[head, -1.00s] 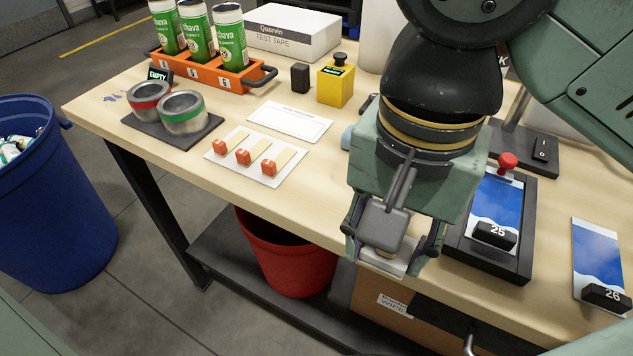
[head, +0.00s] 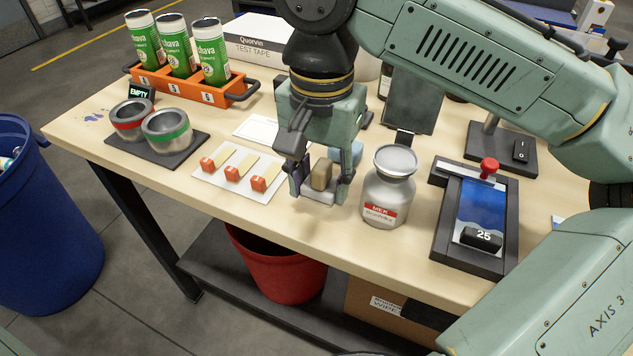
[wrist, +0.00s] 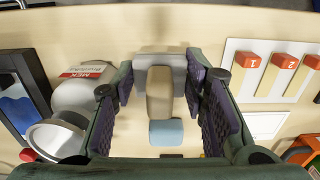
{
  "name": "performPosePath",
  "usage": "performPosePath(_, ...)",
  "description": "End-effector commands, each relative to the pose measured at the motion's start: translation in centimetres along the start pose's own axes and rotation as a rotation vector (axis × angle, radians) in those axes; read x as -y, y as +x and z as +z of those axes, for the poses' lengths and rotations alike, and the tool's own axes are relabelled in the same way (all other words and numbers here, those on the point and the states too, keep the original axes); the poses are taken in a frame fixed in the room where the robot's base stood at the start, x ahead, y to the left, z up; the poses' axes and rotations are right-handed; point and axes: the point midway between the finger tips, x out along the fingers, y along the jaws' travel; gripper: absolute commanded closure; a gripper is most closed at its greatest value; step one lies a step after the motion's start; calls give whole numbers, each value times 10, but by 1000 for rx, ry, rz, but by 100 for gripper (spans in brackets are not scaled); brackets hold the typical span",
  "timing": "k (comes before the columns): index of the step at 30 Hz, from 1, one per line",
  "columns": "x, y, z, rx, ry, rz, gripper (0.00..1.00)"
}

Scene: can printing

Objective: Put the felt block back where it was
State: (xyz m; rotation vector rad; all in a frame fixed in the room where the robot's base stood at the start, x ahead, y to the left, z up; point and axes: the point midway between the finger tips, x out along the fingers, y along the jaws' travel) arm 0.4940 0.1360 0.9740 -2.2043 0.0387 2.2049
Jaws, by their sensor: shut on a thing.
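The felt block (head: 320,190) is a pale grey pad with a tan upright grip on top. My gripper (head: 320,184) is shut on it, one finger at each side, over the front of the bench right of the sample card. I cannot tell whether its underside touches the bench. In the wrist view the grey pad (wrist: 176,64) and the tan grip lie between the pads of my gripper (wrist: 160,82). A light blue object (head: 346,151) is just behind my gripper; it also shows beyond the tan grip in the wrist view (wrist: 166,133).
A solvent jar labelled MEK (head: 386,195) stands close right of my gripper. The sample card (head: 214,181) with three red-tipped strips lies close left. A black-framed plate fixture (head: 483,215) is farther right. The front edge of the bench is near.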

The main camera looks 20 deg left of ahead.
Motion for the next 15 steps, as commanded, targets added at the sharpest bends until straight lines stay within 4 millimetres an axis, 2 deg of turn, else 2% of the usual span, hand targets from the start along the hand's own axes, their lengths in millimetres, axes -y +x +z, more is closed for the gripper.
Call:
performPosePath(4, 11, 0, -10, 1, -2, 1, 86)
performPosePath(9, 10, 27, -10, 0, -2, 3, 86)
performPosePath(15, 11, 37, -11, -3, -2, 1, 86)
